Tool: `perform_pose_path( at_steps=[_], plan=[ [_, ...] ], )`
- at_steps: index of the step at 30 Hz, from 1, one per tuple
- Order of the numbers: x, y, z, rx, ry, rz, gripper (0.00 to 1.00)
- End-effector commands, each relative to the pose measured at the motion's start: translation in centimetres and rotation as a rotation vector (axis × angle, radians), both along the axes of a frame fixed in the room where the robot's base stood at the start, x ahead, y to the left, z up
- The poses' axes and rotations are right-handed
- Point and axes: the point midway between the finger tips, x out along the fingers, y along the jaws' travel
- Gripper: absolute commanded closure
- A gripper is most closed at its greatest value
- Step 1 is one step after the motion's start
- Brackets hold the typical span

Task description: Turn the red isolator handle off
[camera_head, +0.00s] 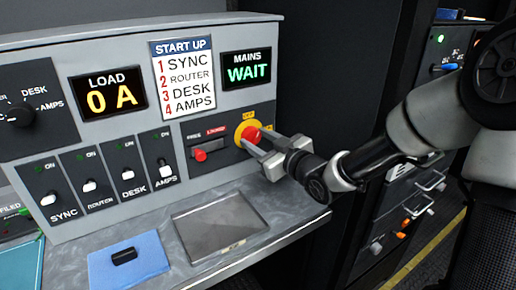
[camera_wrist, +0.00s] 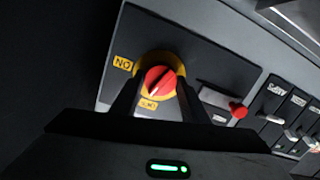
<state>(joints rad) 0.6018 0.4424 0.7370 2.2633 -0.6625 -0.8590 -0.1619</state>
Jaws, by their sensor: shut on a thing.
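The red isolator handle (camera_head: 252,133) is a round knob on a yellow disc (camera_head: 240,136), on a dark panel at the console's right. My gripper (camera_head: 256,140) reaches in from the right, its two fingers shut on the handle from opposite sides. In the wrist view the handle (camera_wrist: 160,80) shows between the fingers (camera_wrist: 158,88). Its white mark slants down-left toward the lower yellow label (camera_wrist: 148,105), which seems to read OFF. An ON label (camera_wrist: 122,65) is at the left there.
A small red slider (camera_head: 200,155) marked FREE and LOCKED sits left of the handle. The displays read LOAD 0 A (camera_head: 109,93) and MAINS WAIT (camera_head: 246,70). Several toggle switches (camera_head: 128,174) line the panel. A grey tray (camera_head: 220,228) and blue cloth (camera_head: 145,245) lie below.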

Motion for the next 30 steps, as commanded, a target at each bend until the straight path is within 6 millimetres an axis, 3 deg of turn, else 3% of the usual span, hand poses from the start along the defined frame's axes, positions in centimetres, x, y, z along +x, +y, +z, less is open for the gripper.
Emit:
perform_pose_path(
  at_steps=[12, 30],
  plan=[
    [-0.08, 0.12, -0.25, -0.234, -0.159, 0.001, 0.82],
    [-0.08, 0.07, -0.09, -0.307, -0.203, 0.0, 0.82]
  ],
)
